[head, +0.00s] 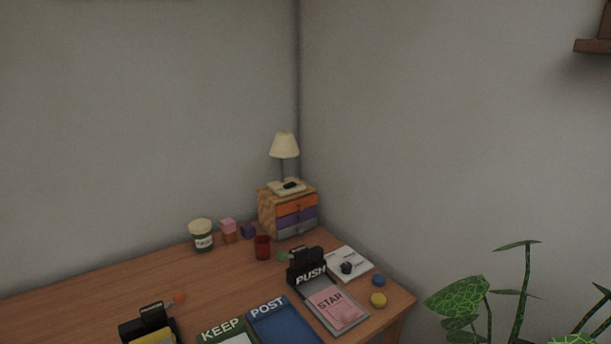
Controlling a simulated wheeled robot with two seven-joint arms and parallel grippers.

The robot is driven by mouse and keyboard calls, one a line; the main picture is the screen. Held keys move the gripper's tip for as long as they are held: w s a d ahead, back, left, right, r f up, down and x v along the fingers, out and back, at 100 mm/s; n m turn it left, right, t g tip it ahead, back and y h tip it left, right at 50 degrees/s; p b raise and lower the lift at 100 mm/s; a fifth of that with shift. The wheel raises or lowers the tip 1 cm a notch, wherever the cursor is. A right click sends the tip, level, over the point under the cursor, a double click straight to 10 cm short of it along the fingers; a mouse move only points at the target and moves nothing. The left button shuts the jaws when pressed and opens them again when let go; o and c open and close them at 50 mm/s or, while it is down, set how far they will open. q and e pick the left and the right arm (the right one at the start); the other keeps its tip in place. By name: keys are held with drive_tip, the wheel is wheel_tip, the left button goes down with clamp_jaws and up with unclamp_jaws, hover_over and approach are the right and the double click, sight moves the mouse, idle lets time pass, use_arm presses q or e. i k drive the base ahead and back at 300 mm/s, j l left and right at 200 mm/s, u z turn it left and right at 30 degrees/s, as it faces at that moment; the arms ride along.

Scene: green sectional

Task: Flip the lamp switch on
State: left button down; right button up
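The lamp (284,146) has a cream shade, a thin dark stem and a pale flat base. It stands upright on a small wooden drawer box (267,214) in the far corner of the desk. A small dark switch (290,185) sits on the front of the lamp's base. Its exact position is too small to tell. The shade shows no glow and the room is dim. Neither of my grippers is in view.
A plant (457,297) stands right.

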sight(292, 183)
drive_tip(key=i+l+z, duration=0.2)
drive_tip(key=i+z, duration=0.6)
drive_tip(key=i, duration=0.25)
